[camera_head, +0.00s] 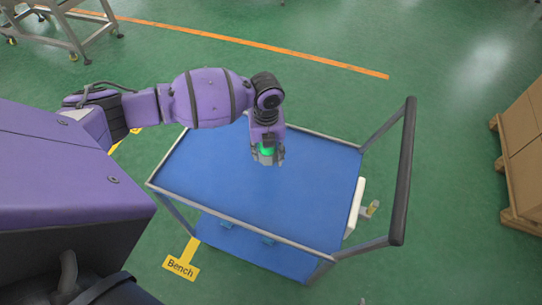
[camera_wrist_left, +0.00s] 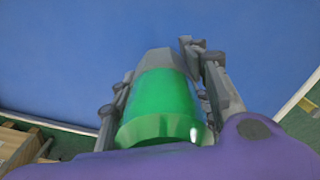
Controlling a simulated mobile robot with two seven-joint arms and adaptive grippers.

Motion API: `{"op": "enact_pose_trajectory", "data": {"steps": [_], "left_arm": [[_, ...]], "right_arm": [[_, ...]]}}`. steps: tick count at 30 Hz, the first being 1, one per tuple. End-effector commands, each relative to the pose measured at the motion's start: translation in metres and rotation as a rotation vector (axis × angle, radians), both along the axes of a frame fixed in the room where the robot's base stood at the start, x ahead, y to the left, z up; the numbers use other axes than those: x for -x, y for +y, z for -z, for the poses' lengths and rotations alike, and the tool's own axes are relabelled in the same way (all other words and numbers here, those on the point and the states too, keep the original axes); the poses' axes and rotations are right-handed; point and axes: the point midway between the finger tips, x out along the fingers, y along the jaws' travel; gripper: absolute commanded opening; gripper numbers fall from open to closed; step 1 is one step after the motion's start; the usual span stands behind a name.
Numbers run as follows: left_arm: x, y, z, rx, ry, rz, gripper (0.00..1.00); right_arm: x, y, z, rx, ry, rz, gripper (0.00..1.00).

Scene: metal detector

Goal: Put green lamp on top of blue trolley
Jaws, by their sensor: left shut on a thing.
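The green lamp (camera_head: 266,150) is held in my left gripper (camera_head: 267,158), over the blue top of the trolley (camera_head: 300,195). In the left wrist view the lamp (camera_wrist_left: 160,100) is a green cylinder with a grey end, between the two fingers of the left gripper (camera_wrist_left: 165,85), which are shut on it. The grey end points at the blue trolley surface (camera_wrist_left: 70,50). I cannot tell whether the lamp touches the surface. The trolley has a grey rail and a dark push handle (camera_head: 405,170) on its right. My right gripper is not in view.
The trolley's top is bare around the lamp. A lower blue shelf (camera_head: 255,250) shows beneath it. A yellow floor label reading "Bench" (camera_head: 181,266) lies at the front left. Cardboard boxes (camera_head: 525,145) stand on a pallet at the right. A metal frame (camera_head: 70,25) stands at the back left.

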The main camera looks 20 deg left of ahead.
Motion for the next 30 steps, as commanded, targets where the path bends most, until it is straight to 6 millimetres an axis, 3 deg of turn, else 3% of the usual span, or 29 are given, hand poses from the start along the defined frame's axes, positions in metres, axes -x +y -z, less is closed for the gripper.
{"op": "enact_pose_trajectory", "data": {"steps": [8,15,27,28,30], "left_arm": [[-0.016,-0.004,0.018,0.000,-0.001,-0.001,0.10],[-0.017,-0.004,0.048,0.001,-0.003,-0.001,0.10],[-0.016,-0.004,0.053,0.000,-0.002,0.000,0.10],[-0.016,-0.003,0.053,-0.001,-0.003,0.000,0.47],[-0.016,-0.003,0.052,-0.001,-0.003,0.000,0.56]], "right_arm": [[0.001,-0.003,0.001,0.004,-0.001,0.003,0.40],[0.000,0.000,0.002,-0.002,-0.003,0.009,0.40],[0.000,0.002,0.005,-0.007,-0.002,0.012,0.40],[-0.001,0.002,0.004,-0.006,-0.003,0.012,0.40],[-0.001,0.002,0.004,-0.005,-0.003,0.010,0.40]]}}
